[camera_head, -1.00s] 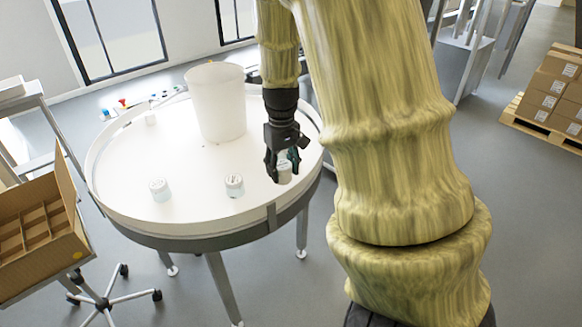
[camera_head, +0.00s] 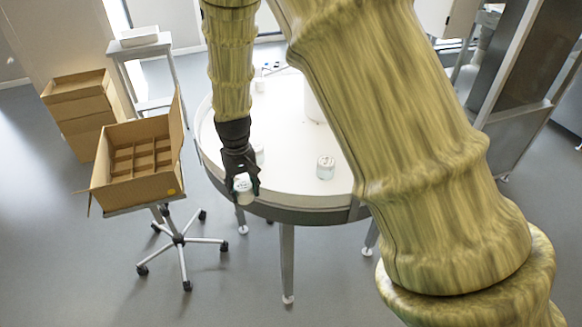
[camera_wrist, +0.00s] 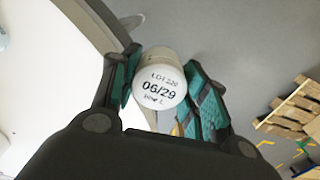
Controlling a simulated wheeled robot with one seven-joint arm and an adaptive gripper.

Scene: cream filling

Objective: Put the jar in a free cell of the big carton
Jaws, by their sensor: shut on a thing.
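My gripper (camera_head: 243,186) is shut on a white jar (camera_head: 243,193) beside the near left rim of the round table. In the wrist view the jar (camera_wrist: 158,84) sits between the two teal-padded fingers, and its lid is printed "06/29". The big carton (camera_head: 137,188) stands open on a wheeled stand to the left of my gripper, its flap raised on the right side. Its dividers form several cells, and those that I can see look empty; the cell bottoms are partly hidden.
The round white table (camera_head: 290,170) holds another jar (camera_head: 326,167) and one partly hidden behind my gripper (camera_head: 259,154). Stacked cartons (camera_head: 80,110) and a small side table (camera_head: 146,48) stand behind the big carton. A gap separates the round table from the stand.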

